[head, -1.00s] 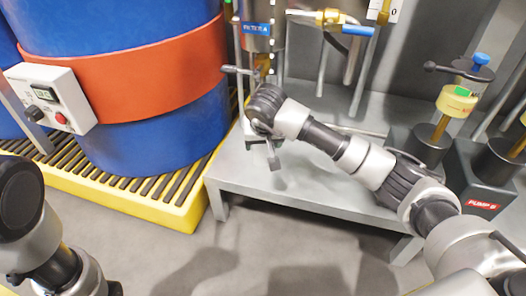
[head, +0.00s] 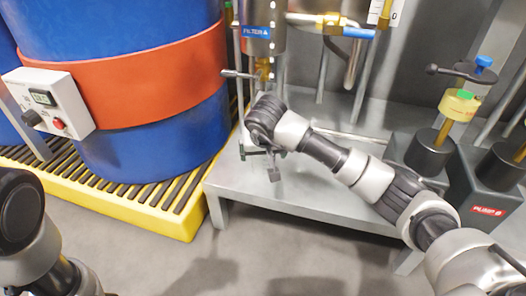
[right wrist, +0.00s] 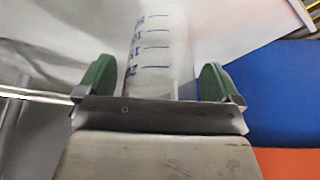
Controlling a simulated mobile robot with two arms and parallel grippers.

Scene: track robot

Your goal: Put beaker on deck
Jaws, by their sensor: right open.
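A clear beaker (right wrist: 158,50) with blue graduation marks shows in the right wrist view, between the two green finger pads of my right gripper (right wrist: 156,80). The right gripper is open around the beaker; whether a pad touches it I cannot tell. In the head view the right gripper (head: 258,162) is low over the left end of the grey metal deck (head: 300,190), below the filter's valve. There the beaker is hidden or too small to make out. Its base is hidden in the wrist view. My left arm shows at the left edge; its gripper is out of view.
The filter vessel (head: 257,32) and its valve handle (head: 238,74) stand just above my right gripper. Blue drums with an orange band (head: 150,88) stand on a yellow grated pallet (head: 185,222) to the left. Pump hardware (head: 480,190) stands to the right.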

